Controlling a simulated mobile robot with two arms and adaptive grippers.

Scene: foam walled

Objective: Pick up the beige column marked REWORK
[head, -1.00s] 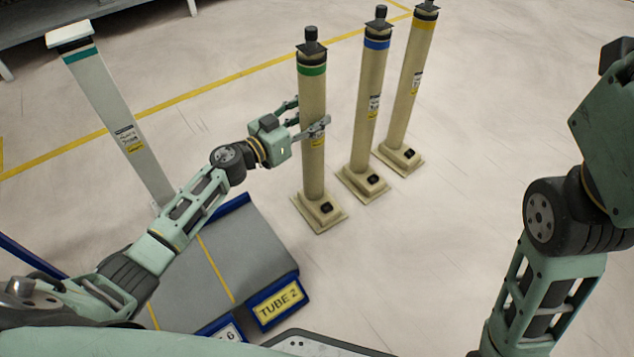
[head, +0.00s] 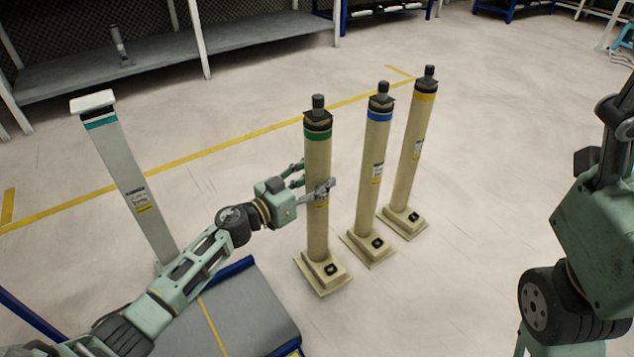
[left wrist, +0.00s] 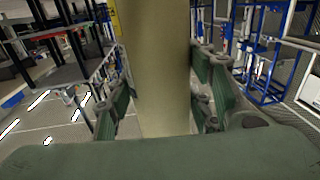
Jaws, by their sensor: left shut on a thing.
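Three beige columns with square bases stand in a row in the head view. The nearest has a green band (head: 317,150), the middle one a blue band (head: 374,180), the far one a yellow band (head: 414,150). Their yellow-and-white labels are too small to read, so I cannot tell which says REWORK. My left gripper (head: 318,189) is shut on the green-banded column around mid-height, covering part of its label. The column's shaft also fills the middle of the left wrist view (left wrist: 158,75), between the fingers. My right gripper (head: 615,140) is at the right edge, partly cut off.
A pale post with a teal band (head: 127,170) stands left, behind my left arm. A grey-topped platform with blue edges (head: 245,310) lies below that arm. Shelving (head: 170,75) runs along the back. Floor right of the columns is clear.

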